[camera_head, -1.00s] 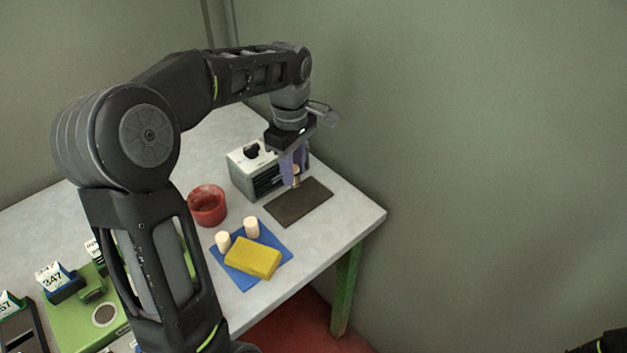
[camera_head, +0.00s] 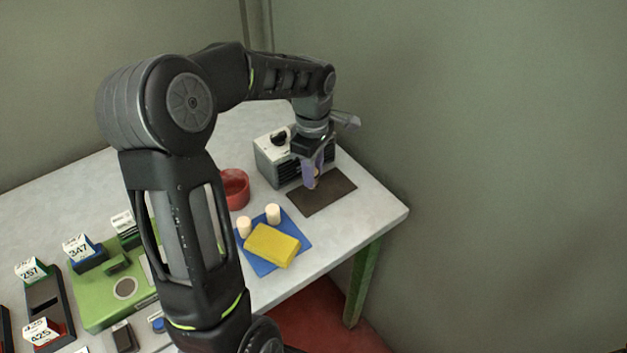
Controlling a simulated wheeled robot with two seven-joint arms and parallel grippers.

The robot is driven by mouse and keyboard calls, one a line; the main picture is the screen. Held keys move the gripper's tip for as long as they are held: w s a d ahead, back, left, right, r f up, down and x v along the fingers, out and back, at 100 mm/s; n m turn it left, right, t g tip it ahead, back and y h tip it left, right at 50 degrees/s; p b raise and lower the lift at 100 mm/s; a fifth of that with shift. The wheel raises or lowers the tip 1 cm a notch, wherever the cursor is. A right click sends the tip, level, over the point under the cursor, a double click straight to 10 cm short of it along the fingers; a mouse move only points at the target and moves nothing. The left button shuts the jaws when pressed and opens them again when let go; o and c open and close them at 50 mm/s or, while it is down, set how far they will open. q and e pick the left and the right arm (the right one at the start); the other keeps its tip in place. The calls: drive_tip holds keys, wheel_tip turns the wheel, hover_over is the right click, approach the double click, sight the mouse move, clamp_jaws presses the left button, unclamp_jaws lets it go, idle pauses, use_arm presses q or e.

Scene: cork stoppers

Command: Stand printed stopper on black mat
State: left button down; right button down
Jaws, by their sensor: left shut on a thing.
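The black mat (camera_head: 335,195) lies flat near the table's right corner and looks dark brown. My left gripper (camera_head: 313,183) points down at the mat's back left part. It is shut on a small tan stopper (camera_head: 317,178), which shows only in part between the purple fingers. I cannot tell whether the stopper touches the mat, nor see a print on it. Two pale stoppers, one on the left (camera_head: 243,226) and one on the right (camera_head: 273,214), stand on a blue mat (camera_head: 297,228). My right gripper is out of view.
A grey-white box with a black knob (camera_head: 268,150) stands close behind the left gripper. A red bowl (camera_head: 236,190) is to the left. A yellow block (camera_head: 272,246) lies on the blue mat. A green tray (camera_head: 88,312) and numbered blocks are at the lower left.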

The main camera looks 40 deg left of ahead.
use_arm(q)
drive_tip(key=shift+f+p, duration=0.3)
drive_tip(key=shift+f, duration=1.6)
drive_tip(key=shift+f, duration=0.15)
drive_tip(key=c, duration=1.1)
unclamp_jaws()
drive_tip(key=shift+c, duration=0.2)
wheel_tip(320, 180, up, 12)
drive_tip(key=shift+r+b, duration=0.2)
drive_tip(key=shift+b, duration=0.4)
